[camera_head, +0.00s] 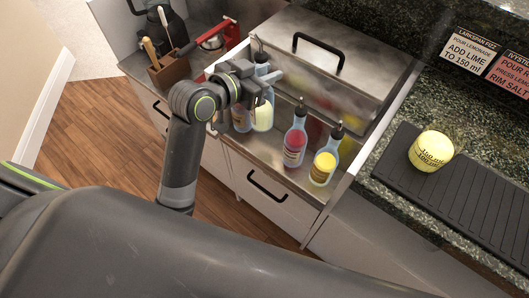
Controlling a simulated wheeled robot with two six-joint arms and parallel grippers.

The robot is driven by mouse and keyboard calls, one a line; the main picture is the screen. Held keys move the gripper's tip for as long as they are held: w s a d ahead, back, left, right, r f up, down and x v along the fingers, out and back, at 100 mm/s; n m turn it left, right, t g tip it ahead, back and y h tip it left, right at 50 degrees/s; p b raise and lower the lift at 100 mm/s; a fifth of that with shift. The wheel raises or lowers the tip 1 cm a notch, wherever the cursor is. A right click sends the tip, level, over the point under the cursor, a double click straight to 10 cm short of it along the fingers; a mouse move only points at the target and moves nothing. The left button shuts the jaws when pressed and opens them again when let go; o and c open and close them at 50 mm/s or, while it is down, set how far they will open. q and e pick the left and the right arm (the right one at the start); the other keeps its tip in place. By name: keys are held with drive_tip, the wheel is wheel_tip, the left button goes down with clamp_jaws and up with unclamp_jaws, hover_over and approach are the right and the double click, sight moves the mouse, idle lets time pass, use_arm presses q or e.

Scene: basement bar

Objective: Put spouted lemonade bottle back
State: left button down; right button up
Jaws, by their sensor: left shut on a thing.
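My left gripper (256,84) is shut on a spouted bottle with a pale yellow label or liquid, the lemonade bottle (262,115). The bottle is upright at the left part of the steel bottle rail (268,160), in front of the lidded steel bin. The gripper covers its upper part. I cannot tell whether its base touches the rail. Another bottle (241,118) is just left of it, partly hidden by my arm. My right gripper is not in view.
A red spouted bottle (295,148) and a yellow one (323,168) stand to the right in the rail. The steel bin's lid (310,70) has a black handle. A yellow cup-like item (431,151) stands on a black mat (455,195). A brown utensil holder (172,72) is at left.

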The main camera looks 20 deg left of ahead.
sight(269, 106)
use_arm(q)
drive_tip(key=shift+w+d+f+b, duration=0.25)
drive_tip(key=shift+f+b, duration=0.1)
drive_tip(key=shift+f, duration=0.25)
wheel_tip(269, 106, down, 9)
drive_tip(key=shift+r+b, duration=0.1)
drive_tip(key=shift+b, duration=0.85)
drive_tip(key=shift+f, duration=0.4)
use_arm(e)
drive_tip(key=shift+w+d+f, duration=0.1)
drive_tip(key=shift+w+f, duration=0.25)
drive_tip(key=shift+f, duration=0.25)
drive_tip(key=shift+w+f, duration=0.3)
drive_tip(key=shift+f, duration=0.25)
use_arm(q)
drive_tip(key=shift+f, duration=0.15)
drive_tip(key=c, duration=1.2)
unclamp_jaws()
drive_tip(key=shift+c, duration=0.2)
